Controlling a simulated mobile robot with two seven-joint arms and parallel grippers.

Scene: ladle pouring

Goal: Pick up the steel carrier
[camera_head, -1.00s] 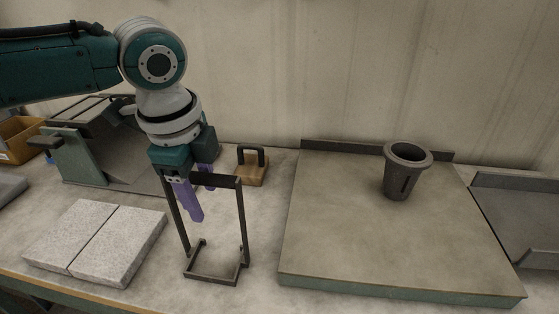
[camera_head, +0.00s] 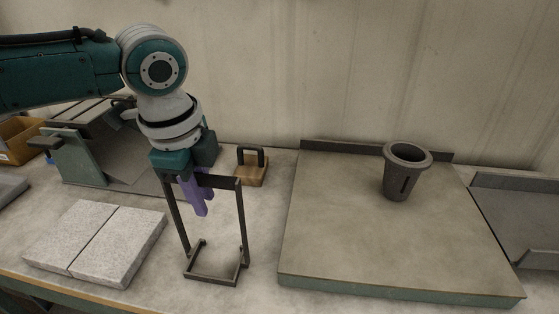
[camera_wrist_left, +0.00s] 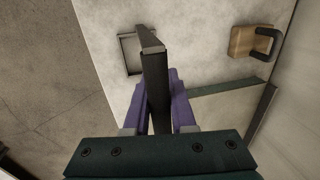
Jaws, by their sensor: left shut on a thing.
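The steel carrier (camera_head: 241,222) is a dark upright frame with a top bar, two side legs and a square open base. It stands on the bench in the head view, between the pale slabs and the large plate. My left gripper (camera_head: 199,192) has purple fingers and points down at the carrier's top bar. In the left wrist view, the fingers (camera_wrist_left: 160,102) lie on both sides of the carrier's bar (camera_wrist_left: 155,75), shut on it. The base looks to be resting on the bench top. My right gripper is not in view.
A dark slotted cup (camera_head: 405,172) stands on the large flat plate (camera_head: 340,240) at the right. Two pale stone slabs (camera_head: 95,240) lie at the left. A wooden block with a dark handle (camera_head: 252,170) sits behind the carrier. A green angled stand (camera_head: 85,155) is at the back left.

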